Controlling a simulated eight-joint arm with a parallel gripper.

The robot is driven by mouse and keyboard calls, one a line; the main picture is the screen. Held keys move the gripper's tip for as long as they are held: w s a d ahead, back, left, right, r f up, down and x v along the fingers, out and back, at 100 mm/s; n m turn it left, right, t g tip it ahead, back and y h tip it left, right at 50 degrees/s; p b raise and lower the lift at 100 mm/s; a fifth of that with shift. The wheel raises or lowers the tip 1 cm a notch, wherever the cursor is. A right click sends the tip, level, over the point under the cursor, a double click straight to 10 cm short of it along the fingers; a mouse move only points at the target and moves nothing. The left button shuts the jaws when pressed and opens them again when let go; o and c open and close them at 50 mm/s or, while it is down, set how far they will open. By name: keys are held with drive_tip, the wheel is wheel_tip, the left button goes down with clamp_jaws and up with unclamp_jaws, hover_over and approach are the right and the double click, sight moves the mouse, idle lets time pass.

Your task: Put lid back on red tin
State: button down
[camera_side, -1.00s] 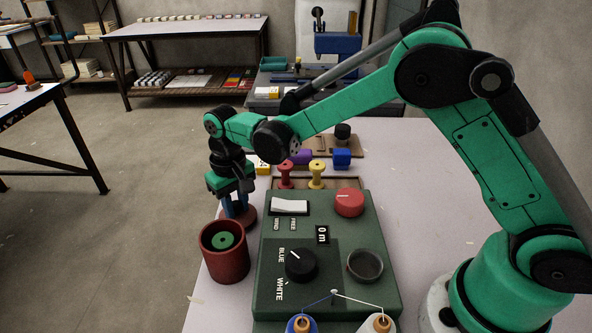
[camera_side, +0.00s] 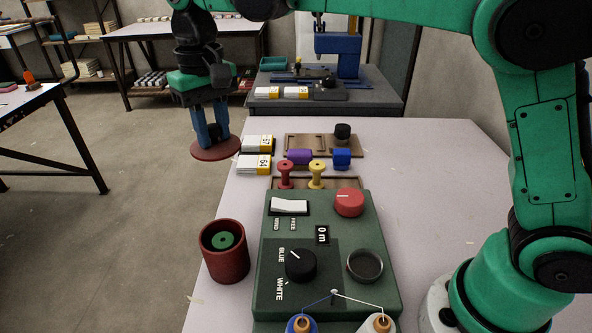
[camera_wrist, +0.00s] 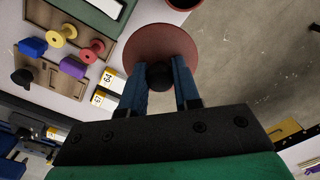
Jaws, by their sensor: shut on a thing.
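The red tin (camera_side: 224,262) stands open and upright at the left edge of the table, left of the green control box. A green disc-shaped thing (camera_side: 223,240) lies inside it. My gripper (camera_side: 212,138) is shut on the round red lid (camera_side: 210,151) and holds it raised in the air, behind and above the tin. In the wrist view the blue fingers of my gripper (camera_wrist: 162,85) close on the lid's dark knob, with the lid (camera_wrist: 150,40) spread out beyond it. Part of the tin (camera_wrist: 183,4) shows at the top edge there.
The green control box (camera_side: 382,225) with knobs and a switch stands right of the tin.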

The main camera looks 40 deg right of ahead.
drive_tip(key=shift+s+a+f, duration=0.75)
drive_tip(key=shift+s+f, duration=0.15)
drive_tip(key=shift+f, duration=0.8)
drive_tip(key=shift+s+a+f, duration=0.8)
drive_tip(key=shift+s+f, duration=0.15)
drive_tip(key=shift+f, duration=0.7)
drive_tip(key=shift+s+a+f, duration=0.75)
drive_tip(key=shift+s+f, duration=0.15)
drive_tip(key=shift+f, duration=0.8)
drive_tip(key=shift+f, duration=0.15)
drive_tip(key=shift+c, duration=0.4)
unclamp_jaws()
wheel_tip(320, 180, up, 7)
